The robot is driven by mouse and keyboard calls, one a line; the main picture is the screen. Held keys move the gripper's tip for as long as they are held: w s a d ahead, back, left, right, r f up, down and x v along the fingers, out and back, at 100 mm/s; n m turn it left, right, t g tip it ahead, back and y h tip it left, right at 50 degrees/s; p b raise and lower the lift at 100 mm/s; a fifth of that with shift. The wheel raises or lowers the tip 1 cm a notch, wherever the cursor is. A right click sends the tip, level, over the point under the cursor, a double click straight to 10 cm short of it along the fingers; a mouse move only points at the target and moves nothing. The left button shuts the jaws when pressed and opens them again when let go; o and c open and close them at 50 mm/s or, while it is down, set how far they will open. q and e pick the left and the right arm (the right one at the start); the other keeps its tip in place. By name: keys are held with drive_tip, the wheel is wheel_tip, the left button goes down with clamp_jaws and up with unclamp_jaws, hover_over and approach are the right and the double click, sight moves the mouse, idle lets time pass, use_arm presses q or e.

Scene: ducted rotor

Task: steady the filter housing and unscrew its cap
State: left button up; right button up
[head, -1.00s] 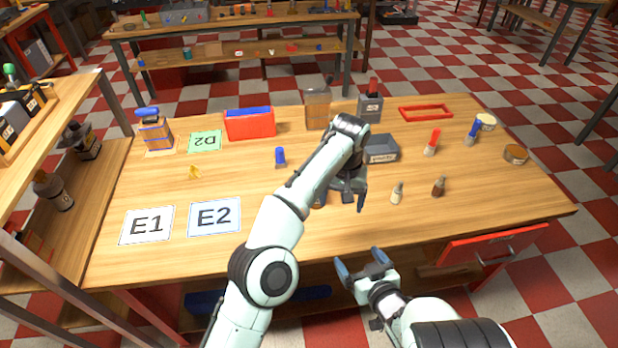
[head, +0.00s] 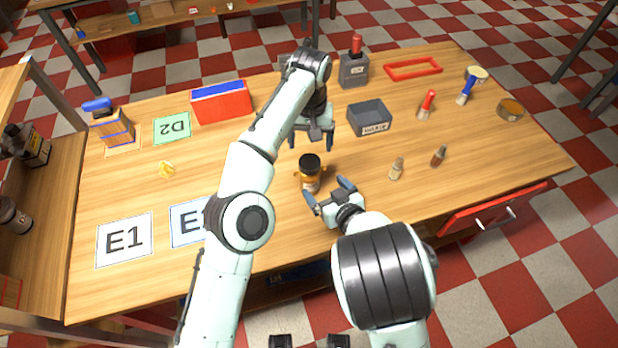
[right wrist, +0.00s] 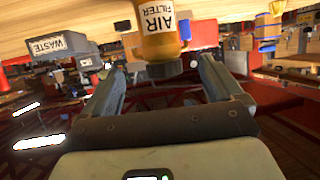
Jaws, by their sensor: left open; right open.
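The filter housing (head: 310,181) is an amber jar with side lugs and a black cap (head: 309,161). It stands upright near the front middle of the table. In the right wrist view the housing (right wrist: 158,45) shows inverted, labelled AIR FILTER, between and beyond the fingers. My left gripper (head: 311,141) is open and empty, just behind and above the cap, pointing down. My right gripper (head: 327,191) is open at the housing's front right, its fingers pointing toward it. It also shows in the right wrist view (right wrist: 160,85). I see no contact.
A grey waste bin (head: 371,118) stands behind right. Two small bottles (head: 397,169) (head: 438,156) stand right of the housing. An open red drawer (head: 495,210) juts from the front right.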

sight(314, 177)
use_arm(q)
drive_tip(key=shift+w, duration=0.1)
use_arm(e)
drive_tip(key=x, duration=1)
drive_tip(key=shift+s, duration=0.1)
